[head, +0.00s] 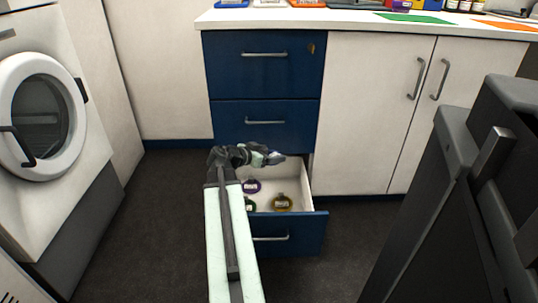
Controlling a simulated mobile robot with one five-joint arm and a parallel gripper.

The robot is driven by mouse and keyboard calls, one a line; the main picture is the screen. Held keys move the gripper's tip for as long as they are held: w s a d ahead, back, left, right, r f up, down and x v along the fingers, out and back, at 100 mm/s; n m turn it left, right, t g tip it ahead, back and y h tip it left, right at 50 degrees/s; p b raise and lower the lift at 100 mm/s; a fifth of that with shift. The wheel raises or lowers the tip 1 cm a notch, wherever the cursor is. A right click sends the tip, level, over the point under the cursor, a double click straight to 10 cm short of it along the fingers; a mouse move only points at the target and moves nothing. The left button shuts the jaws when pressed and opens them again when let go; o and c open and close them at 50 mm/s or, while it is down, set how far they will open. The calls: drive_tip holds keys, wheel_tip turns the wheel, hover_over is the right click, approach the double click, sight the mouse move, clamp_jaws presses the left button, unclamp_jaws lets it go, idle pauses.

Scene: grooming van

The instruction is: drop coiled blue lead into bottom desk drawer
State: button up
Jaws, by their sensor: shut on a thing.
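The bottom desk drawer (300,232) is pulled out from the blue drawer unit, and its white inside shows. My gripper (275,158) is above the back part of the open drawer, pointing right. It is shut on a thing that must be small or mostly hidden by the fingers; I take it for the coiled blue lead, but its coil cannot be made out. No blue coil shows elsewhere. Inside the drawer lie a purple coil (251,186), an olive-yellow coil (282,203) and a dark green coil (249,204), partly hidden by my arm.
Two closed blue drawers (263,70) are above the open one. White cupboard doors (365,110) stand to the right, under a white counter (345,20) with several items. A washing machine (50,150) is at left. A black object (460,200) fills the right foreground. Dark floor is clear at left.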

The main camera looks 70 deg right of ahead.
drive_tip(key=o, duration=1.5)
drive_tip(key=shift+c, duration=0.2)
drive_tip(key=p+v, duration=0.3)
drive_tip(key=v, duration=0.4)
drive_tip(key=shift+a+r, duration=0.2)
drive_tip(key=shift+a, duration=0.15)
drive_tip(key=shift+w, duration=0.1)
